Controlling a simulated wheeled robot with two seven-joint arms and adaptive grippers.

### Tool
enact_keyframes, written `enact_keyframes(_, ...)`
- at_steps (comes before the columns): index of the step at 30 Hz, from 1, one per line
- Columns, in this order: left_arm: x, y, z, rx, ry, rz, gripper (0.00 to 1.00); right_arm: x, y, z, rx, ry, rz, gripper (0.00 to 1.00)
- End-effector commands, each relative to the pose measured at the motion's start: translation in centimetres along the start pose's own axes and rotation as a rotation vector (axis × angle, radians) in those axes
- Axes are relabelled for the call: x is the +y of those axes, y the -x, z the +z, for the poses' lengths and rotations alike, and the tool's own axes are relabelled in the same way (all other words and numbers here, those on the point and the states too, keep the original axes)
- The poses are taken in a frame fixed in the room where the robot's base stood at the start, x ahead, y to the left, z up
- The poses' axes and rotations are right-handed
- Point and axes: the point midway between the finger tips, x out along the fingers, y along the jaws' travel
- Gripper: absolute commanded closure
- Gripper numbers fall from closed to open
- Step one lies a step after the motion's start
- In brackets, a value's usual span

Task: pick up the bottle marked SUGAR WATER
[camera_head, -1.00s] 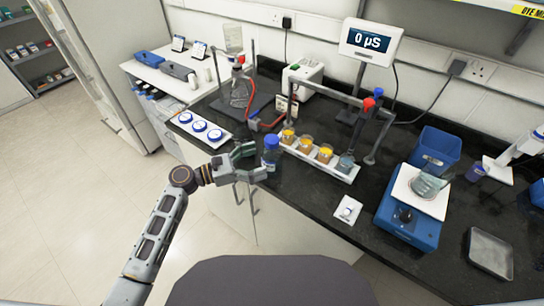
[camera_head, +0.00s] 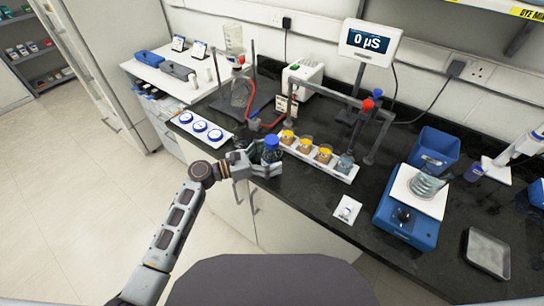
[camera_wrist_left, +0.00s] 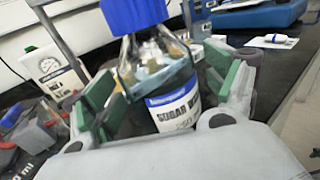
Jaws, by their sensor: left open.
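The bottle marked SUGAR WATER (camera_wrist_left: 172,105) is clear with a blue cap and a white and blue label. It stands upright near the front edge of the bench, and it also shows in the head view (camera_head: 271,151). My left gripper (camera_wrist_left: 170,98) is open, with its green-padded fingers on either side of the bottle. In the head view my left gripper (camera_head: 262,165) is at the bottle, and its fingers partly hide the bottle's lower part. I cannot tell whether either pad touches the glass. My right gripper is not in view.
A white rack (camera_head: 345,175) with several orange-topped beakers is close to the bottle's right. A white tray (camera_head: 183,126) with blue-ringed dishes lies to the left. A blue scale (camera_head: 405,225) holding a glass vessel stands at the right. The black bench front is mostly clear.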

Motion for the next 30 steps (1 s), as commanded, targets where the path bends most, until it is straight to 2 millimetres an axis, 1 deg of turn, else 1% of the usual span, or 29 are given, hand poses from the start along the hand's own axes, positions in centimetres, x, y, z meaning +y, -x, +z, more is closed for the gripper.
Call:
enact_keyframes(3, -0.03, -0.39, -0.03, 0.001, 0.000, 0.000, 0.14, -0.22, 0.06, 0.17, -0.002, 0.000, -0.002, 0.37)
enact_keyframes(15, -0.03, -0.36, -0.05, 0.000, 0.000, 0.000, 0.14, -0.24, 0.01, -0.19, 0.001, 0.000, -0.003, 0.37)
enact_keyframes(16, -0.03, -0.36, -0.05, 0.000, 0.000, 0.000, 0.15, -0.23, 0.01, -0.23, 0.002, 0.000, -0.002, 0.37)
enact_keyframes(30, -0.03, -0.35, -0.06, 0.000, 0.000, 0.000, 0.75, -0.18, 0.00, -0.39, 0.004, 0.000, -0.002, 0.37)
